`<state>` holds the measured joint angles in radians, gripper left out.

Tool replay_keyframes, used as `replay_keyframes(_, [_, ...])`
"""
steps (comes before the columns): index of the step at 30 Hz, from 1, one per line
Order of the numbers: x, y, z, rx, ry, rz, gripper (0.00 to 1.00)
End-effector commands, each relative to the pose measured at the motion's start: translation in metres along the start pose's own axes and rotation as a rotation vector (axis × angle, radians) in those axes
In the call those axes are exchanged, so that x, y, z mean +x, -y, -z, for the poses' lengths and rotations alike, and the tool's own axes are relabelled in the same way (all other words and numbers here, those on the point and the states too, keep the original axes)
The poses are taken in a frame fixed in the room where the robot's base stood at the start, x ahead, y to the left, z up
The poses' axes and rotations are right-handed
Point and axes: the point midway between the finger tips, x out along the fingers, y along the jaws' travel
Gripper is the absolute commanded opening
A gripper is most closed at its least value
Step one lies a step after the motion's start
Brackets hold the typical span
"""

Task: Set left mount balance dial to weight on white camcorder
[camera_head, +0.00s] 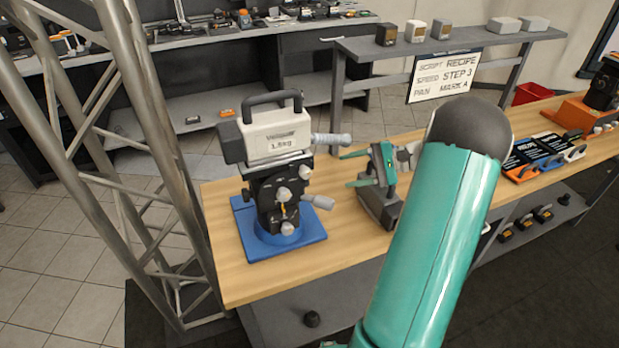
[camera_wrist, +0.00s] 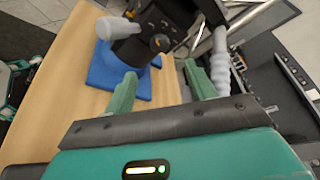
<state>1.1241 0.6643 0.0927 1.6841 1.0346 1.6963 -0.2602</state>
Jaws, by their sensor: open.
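The white camcorder (camera_head: 275,135) sits on top of the left mount (camera_head: 266,190); its side label appears to read 1.5kg. The black mount stands on a blue base (camera_head: 312,250) and carries several grey knobs. A dark round dial with an orange mark (camera_wrist: 160,42) shows on the mount in the wrist view. My gripper (camera_head: 347,170) is open and empty, to the right of the mount and pointing at it. In the wrist view its two green fingers (camera_wrist: 159,70) are apart, short of the mount, with the dial roughly between them. The dial's setting is too small to read.
A grey lever (camera_wrist: 112,28) and a ribbed grip (camera_wrist: 221,65) flank the dial in the wrist view. A dark grey block (camera_head: 380,208) lies below my gripper on the wooden table (camera_head: 235,282). A metal truss (camera_head: 160,130) stands at the left. A recipe sign (camera_head: 443,76) hangs behind.

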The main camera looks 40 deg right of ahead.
Motion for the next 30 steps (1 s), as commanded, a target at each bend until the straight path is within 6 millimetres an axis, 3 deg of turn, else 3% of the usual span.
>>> replay_keyframes(9, [0.067, 0.001, 0.000, 0.000, 0.003, -0.001, 0.55])
replay_keyframes(15, [0.100, 0.001, 0.000, 0.000, 0.003, -0.001, 0.55])
replay_keyframes(21, [0.112, 0.001, 0.000, 0.000, 0.000, -0.001, 0.55])
replay_keyframes(28, [0.113, 0.002, 0.000, 0.000, 0.000, 0.000, 0.55])
replay_keyframes(30, [0.113, 0.002, 0.000, 0.000, 0.000, 0.000, 0.42])
